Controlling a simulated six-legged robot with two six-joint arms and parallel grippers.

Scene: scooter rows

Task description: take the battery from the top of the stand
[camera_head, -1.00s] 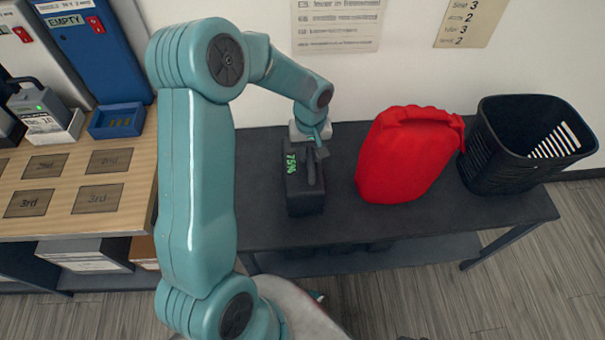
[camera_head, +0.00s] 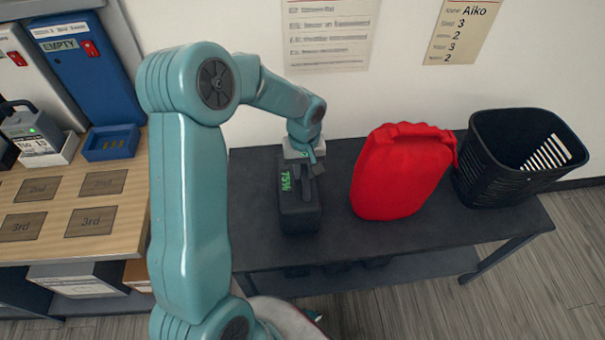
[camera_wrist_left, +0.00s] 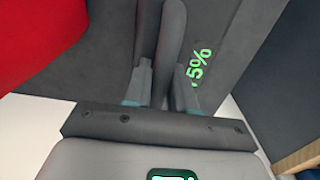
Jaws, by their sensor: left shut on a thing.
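The battery (camera_head: 299,213) is a dark grey box with a green "75%" readout. It is upright and appears to rest on the dark stand (camera_head: 255,245), left of the middle of its top. My left gripper (camera_head: 312,168) is at the battery's top, shut on its handle. In the left wrist view the handle (camera_wrist_left: 166,40) runs between the two fingers (camera_wrist_left: 163,85), with part of the green readout beside it. I cannot tell whether the battery's base touches the stand. My right gripper is not in view.
A red bag-like container (camera_head: 400,180) stands right of the battery, with a black basket (camera_head: 490,185) beyond it. A wooden counter (camera_head: 120,225) with marked squares and a blue tray (camera_head: 111,142) lies left. The stand's front is clear.

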